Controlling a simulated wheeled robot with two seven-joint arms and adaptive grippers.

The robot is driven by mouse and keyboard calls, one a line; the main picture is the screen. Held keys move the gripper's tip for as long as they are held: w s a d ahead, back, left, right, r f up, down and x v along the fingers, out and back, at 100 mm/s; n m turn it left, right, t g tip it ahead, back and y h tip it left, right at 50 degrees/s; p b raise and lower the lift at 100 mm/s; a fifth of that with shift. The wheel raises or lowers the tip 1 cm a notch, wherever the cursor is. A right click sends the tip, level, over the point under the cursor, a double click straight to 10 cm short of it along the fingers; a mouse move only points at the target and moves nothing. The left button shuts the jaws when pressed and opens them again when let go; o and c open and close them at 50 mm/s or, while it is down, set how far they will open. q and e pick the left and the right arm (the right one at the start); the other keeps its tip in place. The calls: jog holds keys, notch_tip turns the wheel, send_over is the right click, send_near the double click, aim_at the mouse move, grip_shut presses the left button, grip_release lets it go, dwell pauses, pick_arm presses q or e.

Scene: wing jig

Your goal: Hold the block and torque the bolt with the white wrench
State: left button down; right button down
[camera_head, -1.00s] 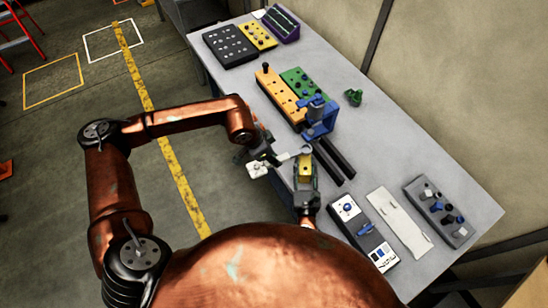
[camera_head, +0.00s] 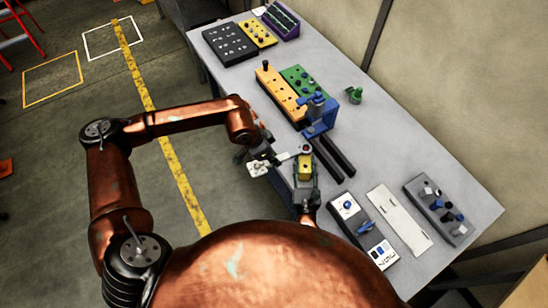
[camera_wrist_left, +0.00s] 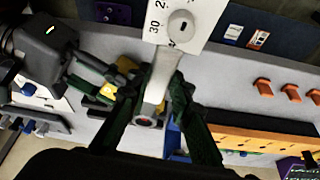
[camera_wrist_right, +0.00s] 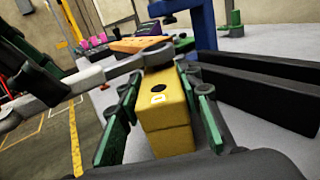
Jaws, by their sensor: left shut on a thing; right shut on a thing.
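A yellow block (camera_head: 305,170) is clamped between the fingers of my right gripper (camera_head: 306,181) over the near edge of the table. In the right wrist view the block (camera_wrist_right: 166,115) stands between the green finger pads, with a dark hole in its upper face. My left gripper (camera_head: 262,153) is shut on the white wrench (camera_head: 284,157), whose dial plate (camera_wrist_left: 183,22) shows in the left wrist view. The wrench's ring end (camera_wrist_left: 147,121) lies beside the block's far end in the head view. I cannot make out the bolt or whether the ring is around it.
A blue stand (camera_head: 321,119) and two black rails (camera_head: 334,158) are close beyond the block. Orange (camera_head: 279,92) and green (camera_head: 302,82) hole boards lie farther back. A grey tool case (camera_head: 362,231), a white plate (camera_head: 399,218) and a grey peg tray (camera_head: 440,211) occupy the table's right part.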

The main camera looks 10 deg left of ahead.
pick_arm(q)
jog(key=shift+r, duration=3.4)
jog(key=shift+f, duration=0.15)
jog(key=shift+f, duration=2.6)
jog(key=shift+f, duration=0.15)
jog(key=shift+f, duration=0.65)
jog(key=shift+r, duration=3.55)
